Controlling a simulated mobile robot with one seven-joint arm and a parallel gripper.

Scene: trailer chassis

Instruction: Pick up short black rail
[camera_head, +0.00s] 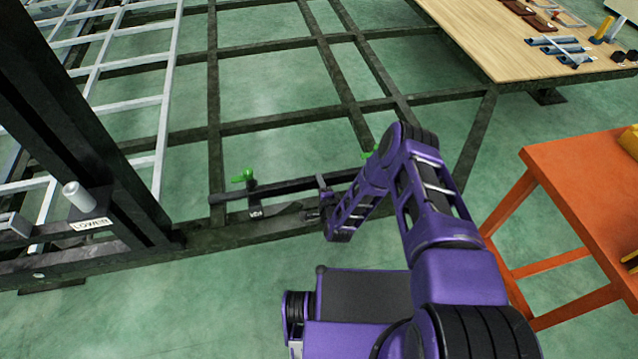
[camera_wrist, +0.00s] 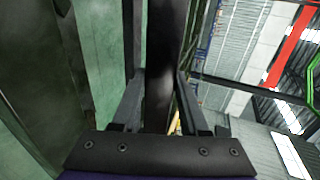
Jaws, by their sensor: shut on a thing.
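The short black rail (camera_head: 285,187) lies roughly level across the front of the dark chassis frame in the head view. My gripper (camera_head: 318,208) is at its right part, in front of the frame, with the fingers partly hidden by my wrist. In the wrist view the dark rail (camera_wrist: 163,50) runs up between the two fingers of my gripper (camera_wrist: 160,85), which are shut on it. A green-handled clamp (camera_head: 243,177) sits at the rail's left part. A second green handle (camera_head: 367,156) shows near its right end, which my arm partly hides.
A dark upright post (camera_head: 75,125) with a "LOWER" label stands at the left. Frame beams (camera_head: 215,110) cross behind the rail. An orange table (camera_head: 580,185) is close on the right, and a wooden bench (camera_head: 490,40) with parts is at the back right.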

